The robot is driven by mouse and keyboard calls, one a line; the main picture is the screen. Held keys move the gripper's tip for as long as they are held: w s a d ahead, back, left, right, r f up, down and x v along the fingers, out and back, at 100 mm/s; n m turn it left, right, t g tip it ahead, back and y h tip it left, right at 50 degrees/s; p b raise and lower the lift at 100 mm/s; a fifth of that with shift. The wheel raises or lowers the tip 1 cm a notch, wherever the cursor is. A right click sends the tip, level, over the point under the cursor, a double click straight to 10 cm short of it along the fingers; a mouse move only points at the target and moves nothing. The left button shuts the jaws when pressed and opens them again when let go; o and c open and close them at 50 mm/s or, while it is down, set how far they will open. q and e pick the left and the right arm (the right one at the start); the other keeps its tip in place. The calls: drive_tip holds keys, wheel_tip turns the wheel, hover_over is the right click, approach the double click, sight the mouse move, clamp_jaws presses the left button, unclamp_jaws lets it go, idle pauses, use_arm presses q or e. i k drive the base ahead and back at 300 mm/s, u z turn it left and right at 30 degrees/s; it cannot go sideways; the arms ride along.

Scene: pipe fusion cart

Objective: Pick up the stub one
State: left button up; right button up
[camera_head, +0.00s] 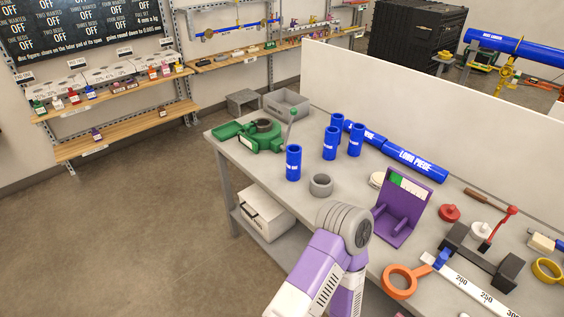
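Several short blue pipe stubs stand upright on the grey bench. One stub (293,163) stands apart at the left, nearest the green machine. Two more stubs stand close together farther right, one (330,143) beside the other (356,140). Another blue piece (337,120) shows behind them. I cannot tell from the labels which one is stub one. A purple and white arm of mine rises from the bottom middle, with a grey joint at its top. Neither gripper can be seen.
On the bench (245,165) are a green clamp machine (262,137), a grey ring (321,185), a long blue pipe (415,165), a purple stand (397,215) and an orange ring tool (399,281). A white panel (430,95) runs along the back. Bench around the left stub is fairly clear.

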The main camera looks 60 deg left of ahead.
sight(294, 152)
drive_tip(key=u, duration=1.85)
drive_tip(key=k, duration=0.4)
drive_tip(key=u, duration=1.05)
drive_tip(key=i, duration=1.4)
drive_tip(key=z, duration=0.4)
